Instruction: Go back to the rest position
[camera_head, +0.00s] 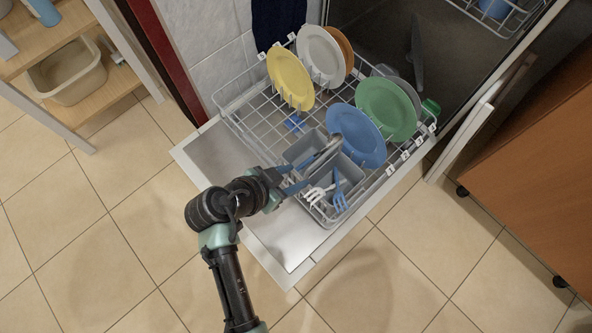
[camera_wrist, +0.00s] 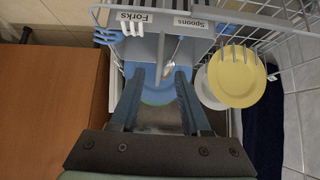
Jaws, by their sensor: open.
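My gripper (camera_head: 303,176) reaches over the front edge of the pulled-out dishwasher rack (camera_head: 250,130), beside the grey cutlery basket (camera_head: 352,172). In the wrist view my gripper (camera_wrist: 160,78) has its two blue fingers apart, with nothing seen held between them. The basket (camera_wrist: 150,48) carries the labels Forks and Spoons there. A white fork (camera_head: 317,193) and a blue fork (camera_head: 340,198) stand in one part of the basket. A spoon (camera_wrist: 171,62) shows in the spoons part, close beyond the fingertips. My fingers partly hide the basket's near side in the head view.
Yellow (camera_head: 290,78), white (camera_head: 320,52), blue (camera_head: 357,136) and green (camera_head: 387,108) plates stand in the rack. A wooden shelf (camera_head: 105,85) with a beige tub (camera_head: 68,74) is at left, a brown cabinet (camera_head: 535,165) at right. The tiled floor (camera_head: 110,245) at lower left is clear.

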